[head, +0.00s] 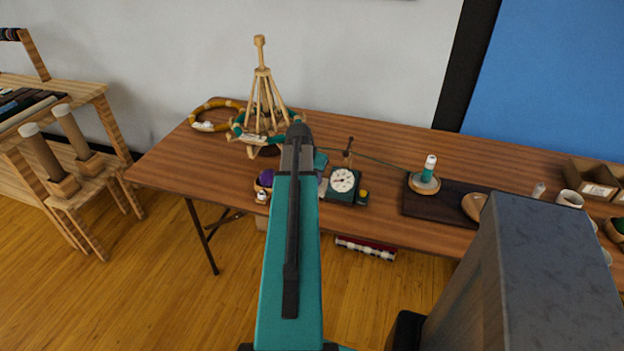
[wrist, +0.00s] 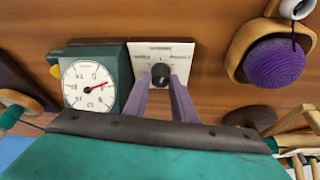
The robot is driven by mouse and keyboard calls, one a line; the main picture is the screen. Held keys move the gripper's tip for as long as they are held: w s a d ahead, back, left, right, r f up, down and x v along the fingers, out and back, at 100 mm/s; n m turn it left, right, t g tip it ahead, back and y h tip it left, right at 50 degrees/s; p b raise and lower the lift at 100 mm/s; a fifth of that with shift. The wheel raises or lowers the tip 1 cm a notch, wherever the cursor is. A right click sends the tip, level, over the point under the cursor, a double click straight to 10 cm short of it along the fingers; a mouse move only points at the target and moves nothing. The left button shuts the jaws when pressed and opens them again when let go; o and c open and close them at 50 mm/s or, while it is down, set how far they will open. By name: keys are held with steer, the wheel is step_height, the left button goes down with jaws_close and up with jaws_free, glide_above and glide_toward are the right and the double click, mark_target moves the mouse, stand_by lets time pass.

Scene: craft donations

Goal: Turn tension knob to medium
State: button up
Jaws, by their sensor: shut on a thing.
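The tension knob (wrist: 160,72) is a small dark knob on a cream plate (wrist: 182,51) with small printed markings, seen in the wrist view. The markings are too small to read. My gripper (wrist: 161,80) has its two purple-grey fingers around the knob, shut on it. In the head view my teal arm covers the gripper and the knob. Just beside the plate is a dark green box with a white dial (wrist: 88,84) and a red needle; the dial also shows in the head view (head: 343,180).
A wooden bowl with a purple yarn ball (wrist: 275,65) sits close to the plate. A yellow button (head: 364,193) is beside the dial box. A wooden yarn swift (head: 261,95) stands behind. A thread spool (head: 429,168) and dark mat (head: 420,203) lie to the right.

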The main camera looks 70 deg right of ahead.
steer(key=shift+s+d+n+t, duration=0.15)
steer(key=shift+n+t, duration=0.25)
steer(key=shift+n, duration=0.7)
steer(key=shift+s+n+t, duration=0.1)
steer(key=shift+n+t, duration=0.3)
steer(key=shift+n, duration=0.7)
steer(key=o, duration=1.1)
steer(key=shift+c, duration=0.2)
steer(key=shift+a+r, duration=0.2)
steer(key=shift+r, duration=0.15)
steer(key=b+v, duration=0.1)
steer(key=v, duration=1.2)
steer(key=shift+d, duration=0.2)
